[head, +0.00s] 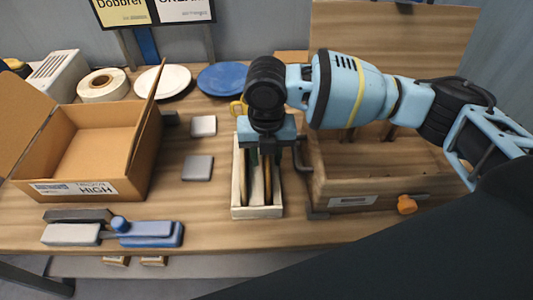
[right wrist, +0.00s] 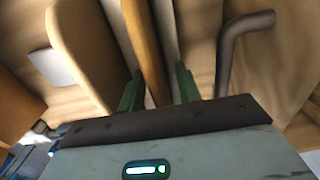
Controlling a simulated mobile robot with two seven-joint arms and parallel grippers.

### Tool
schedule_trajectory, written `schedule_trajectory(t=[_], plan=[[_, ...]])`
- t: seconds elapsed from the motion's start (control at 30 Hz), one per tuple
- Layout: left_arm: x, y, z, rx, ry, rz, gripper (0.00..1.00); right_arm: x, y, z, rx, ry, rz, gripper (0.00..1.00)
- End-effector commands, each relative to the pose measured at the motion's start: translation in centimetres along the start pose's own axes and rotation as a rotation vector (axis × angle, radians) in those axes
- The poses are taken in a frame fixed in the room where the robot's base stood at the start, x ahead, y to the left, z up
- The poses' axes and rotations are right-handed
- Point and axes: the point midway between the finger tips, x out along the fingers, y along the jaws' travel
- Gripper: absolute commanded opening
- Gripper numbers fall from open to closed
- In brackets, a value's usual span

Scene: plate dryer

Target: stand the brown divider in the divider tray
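The divider tray (head: 257,212) is a narrow pale tray at the middle of the table in the head view. The brown divider (head: 267,183) shows edge-on as a thin strip within the tray's outline and appears upright. My right gripper (head: 264,150) points down over the tray and hides its far part. In the right wrist view the brown divider (right wrist: 144,40) runs between the two green fingers of my right gripper (right wrist: 160,88). The fingers are apart, with a visible gap on the right side of the divider. My left gripper is not in view.
An open cardboard box (head: 92,150) stands left. A wooden crate (head: 380,185) with an orange knob (head: 406,204) stands close right of the tray. Grey pads (head: 198,168), a blue block (head: 150,234), a tape roll (head: 103,84) and plates (head: 163,80) lie around.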

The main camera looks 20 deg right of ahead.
Motion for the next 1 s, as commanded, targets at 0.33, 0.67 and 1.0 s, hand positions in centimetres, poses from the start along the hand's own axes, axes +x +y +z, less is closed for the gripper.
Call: schedule_trajectory(t=[0.33,0.67,1.0], plan=[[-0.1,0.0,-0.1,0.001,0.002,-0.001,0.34,-1.4,0.1,0.0,0.000,-0.003,0.002,0.34],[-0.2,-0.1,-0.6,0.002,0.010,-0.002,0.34,-6.5,0.1,0.0,0.000,-0.003,0.002,0.34],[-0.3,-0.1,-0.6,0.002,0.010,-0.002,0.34,-7.8,0.0,0.0,-0.001,0.000,0.000,0.34]])
